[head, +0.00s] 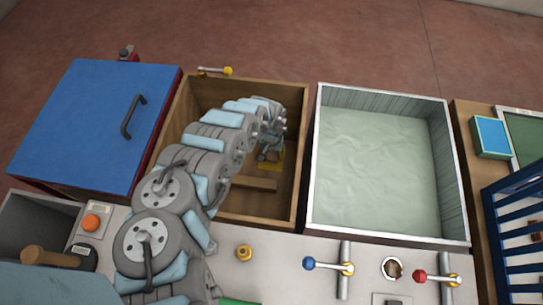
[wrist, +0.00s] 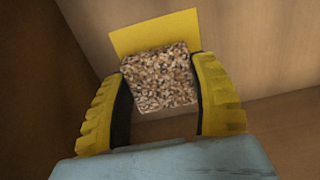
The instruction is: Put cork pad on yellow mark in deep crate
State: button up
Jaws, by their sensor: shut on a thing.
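The cork pad (wrist: 160,78) is a speckled brown block between my yellow fingers in the wrist view. My gripper (wrist: 160,90) is shut on it. The yellow mark (wrist: 155,32) lies just beyond the pad, and the pad covers part of its near edge in that view. I cannot tell whether the pad touches the crate floor. In the head view the deep crate (head: 298,165) is the brown wooden box, and my arm reaches down into it. A sliver of the yellow mark (head: 276,160) shows beside my gripper (head: 268,154), where the pad is hard to make out.
A wooden ledge (head: 255,183) crosses the crate's near part. A blue-lidded box (head: 90,115) stands left of the crate, and a white-rimmed tank (head: 312,150) of pale liquid stands right. Levers with blue (head: 309,263) and red (head: 420,276) knobs are in front.

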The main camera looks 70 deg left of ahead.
aim_at(272, 157)
jog(key=shift+a+f, duration=0.1)
jog(key=shift+w+a+f+b, duration=0.1)
jog(key=shift+a+f+b, duration=0.05)
jog(key=shift+f+b, duration=0.2)
notch_tip(272, 157, down, 3)
jog(key=b, duration=0.2)
jog(key=shift+b, duration=0.3)
jog(key=o, duration=0.9)
jog(key=shift+f, duration=0.1)
jog(key=shift+c, duration=0.2)
